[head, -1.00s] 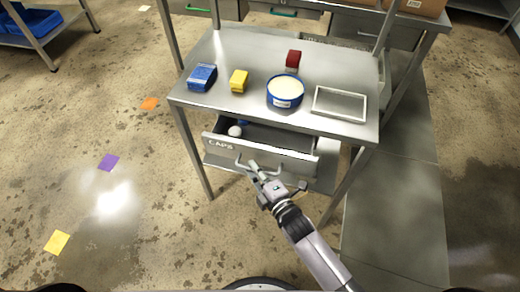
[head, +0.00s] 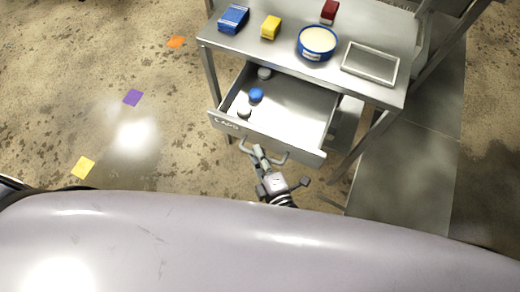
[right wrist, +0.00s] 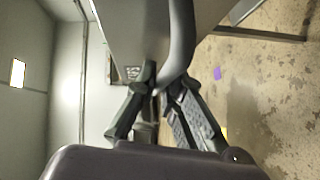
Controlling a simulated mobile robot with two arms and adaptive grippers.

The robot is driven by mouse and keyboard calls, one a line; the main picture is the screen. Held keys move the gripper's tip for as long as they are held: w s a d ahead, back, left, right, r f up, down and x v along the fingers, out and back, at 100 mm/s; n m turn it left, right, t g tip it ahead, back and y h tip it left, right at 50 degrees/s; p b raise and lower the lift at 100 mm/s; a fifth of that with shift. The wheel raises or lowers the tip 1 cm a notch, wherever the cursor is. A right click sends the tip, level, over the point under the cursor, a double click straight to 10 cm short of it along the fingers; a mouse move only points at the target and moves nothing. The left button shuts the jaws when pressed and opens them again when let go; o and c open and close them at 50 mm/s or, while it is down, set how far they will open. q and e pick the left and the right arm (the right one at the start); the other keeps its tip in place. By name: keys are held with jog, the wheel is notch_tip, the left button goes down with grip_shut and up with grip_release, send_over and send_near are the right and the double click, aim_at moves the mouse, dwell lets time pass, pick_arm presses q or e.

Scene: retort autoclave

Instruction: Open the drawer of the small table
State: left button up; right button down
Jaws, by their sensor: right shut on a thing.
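The small table (head: 365,86) is metal, and its drawer (head: 300,118) is pulled well out, with the word CAPS on its front. My right gripper (head: 260,154) is shut on the drawer's bar handle (head: 279,159). In the right wrist view the handle (right wrist: 182,40) runs down between the fingers (right wrist: 160,98), close to the drawer front. My left gripper is not in view.
On the table top stand a blue box (head: 234,17), a yellow box (head: 271,27), a red box (head: 329,11), a round blue tub (head: 317,43) and a shallow tray (head: 370,63). Bare floor lies to the left, with coloured squares on it.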

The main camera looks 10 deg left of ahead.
jog(key=c, duration=1.7)
grip_release()
jog(key=v, duration=1.2)
